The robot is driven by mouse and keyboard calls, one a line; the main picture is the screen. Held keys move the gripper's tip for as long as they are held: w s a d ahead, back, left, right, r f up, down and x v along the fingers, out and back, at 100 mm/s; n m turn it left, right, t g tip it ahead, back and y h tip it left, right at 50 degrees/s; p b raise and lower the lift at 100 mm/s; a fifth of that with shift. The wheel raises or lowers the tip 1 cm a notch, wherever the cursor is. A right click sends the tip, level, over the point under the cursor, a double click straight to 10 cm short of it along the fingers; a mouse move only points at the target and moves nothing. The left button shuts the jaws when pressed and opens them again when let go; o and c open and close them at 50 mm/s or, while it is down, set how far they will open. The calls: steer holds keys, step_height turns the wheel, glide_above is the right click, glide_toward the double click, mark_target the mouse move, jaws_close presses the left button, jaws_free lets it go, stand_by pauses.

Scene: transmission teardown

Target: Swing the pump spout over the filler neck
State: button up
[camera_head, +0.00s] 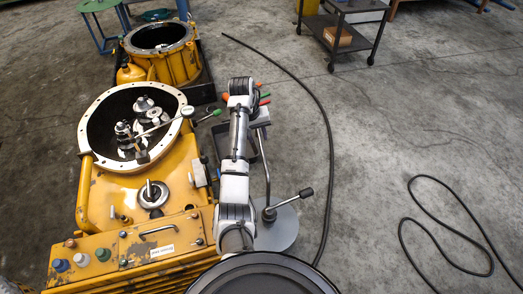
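A drum-like grey pump (278,234) stands on the floor right of the yellow transmission housing (150,225). A black-knobbed handle (299,197) sticks out from its top to the right. A thin grey pipe (266,165), which looks like its spout, rises from it and bends near the top. Its far end is partly hidden by my arm. A round metal fitting (152,194) on the housing's top may be the filler neck; the pipe is not over it. My arm reaches away from me between housing and pump. My gripper cannot be made out behind the arm links.
A second yellow housing (178,68) stands behind. A dark tray (249,156) lies beside my arm. A black hose (325,130) and a cable (440,226) lie on the floor. A cart (345,35) stands behind.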

mark_target(262, 151)
steer(key=f, duration=0.2)
steer(key=d+f, duration=0.1)
steer(key=f, duration=0.4)
steer(key=shift+w+d+f+p, duration=0.1)
steer(key=shift+d+f+p, duration=0.15)
steer(key=shift+f+p, duration=0.1)
jaws_close()
